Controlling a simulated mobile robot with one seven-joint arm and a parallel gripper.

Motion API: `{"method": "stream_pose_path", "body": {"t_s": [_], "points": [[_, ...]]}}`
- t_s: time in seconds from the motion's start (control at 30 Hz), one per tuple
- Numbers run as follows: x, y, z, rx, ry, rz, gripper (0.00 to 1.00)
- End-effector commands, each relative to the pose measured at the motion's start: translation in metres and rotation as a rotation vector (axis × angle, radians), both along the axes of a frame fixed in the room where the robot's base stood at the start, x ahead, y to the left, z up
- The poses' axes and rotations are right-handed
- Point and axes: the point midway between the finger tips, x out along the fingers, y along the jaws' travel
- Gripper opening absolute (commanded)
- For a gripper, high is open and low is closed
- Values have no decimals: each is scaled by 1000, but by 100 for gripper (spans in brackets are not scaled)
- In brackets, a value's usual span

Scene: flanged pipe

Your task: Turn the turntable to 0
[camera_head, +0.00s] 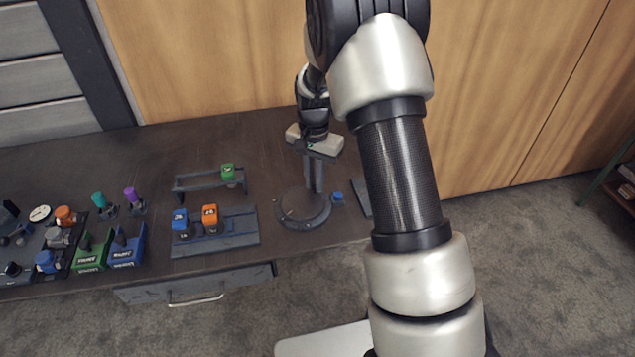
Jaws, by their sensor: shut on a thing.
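The turntable (303,221) is a dark grey round disc on the table, just right of the middle of the group of fixtures. My gripper (314,188) points down at its far right part, with the fingers close together. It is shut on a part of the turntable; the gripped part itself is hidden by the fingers. Light marks on the disc's left side are too small to read, so I cannot tell its angle. A small blue piece (338,197) sits just right of the disc.
Trays and coloured knobs crowd the far left. My arm hides the table's right part.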

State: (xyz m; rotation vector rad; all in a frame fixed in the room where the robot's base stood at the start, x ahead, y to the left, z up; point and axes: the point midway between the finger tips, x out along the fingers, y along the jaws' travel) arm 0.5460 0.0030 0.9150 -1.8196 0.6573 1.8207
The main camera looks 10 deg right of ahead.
Motion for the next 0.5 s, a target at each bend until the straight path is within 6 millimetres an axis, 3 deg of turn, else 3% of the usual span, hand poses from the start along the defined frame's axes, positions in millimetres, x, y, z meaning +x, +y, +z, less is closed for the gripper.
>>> {"method": "stream_pose_path", "body": {"t_s": [0.5], "points": [[16, 17, 1, 1, -3, 490, 0]]}}
